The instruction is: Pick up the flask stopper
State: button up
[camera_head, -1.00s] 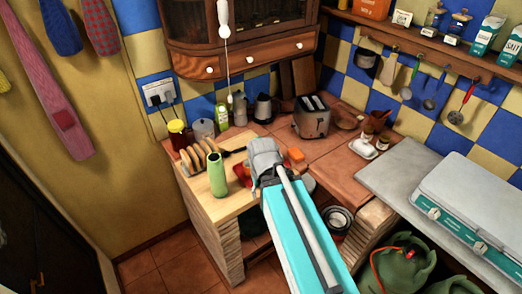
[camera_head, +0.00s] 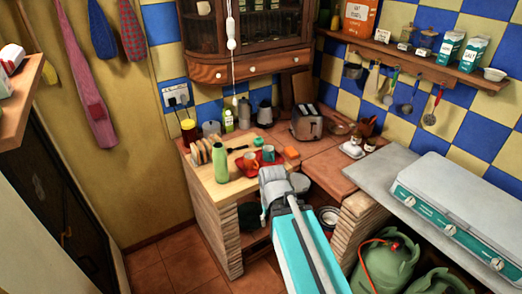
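A green flask (camera_head: 221,162) stands upright on the wooden counter top, left of the middle of the view. I cannot make out a separate stopper at this size. My gripper (camera_head: 266,212) is at the end of my teal and grey arm, in front of the counter's front edge and to the right of the flask. It is apart from the flask. Its fingers are small and partly hidden by my arm, so I cannot tell whether they are open or shut.
Green gas bottles (camera_head: 388,262) stand on the floor at the lower right.

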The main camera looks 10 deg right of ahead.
aim_at(259, 141)
jog(key=k, duration=0.5)
jog(key=u, duration=0.55)
jog(key=i, duration=2.45)
jog(key=z, duration=0.05)
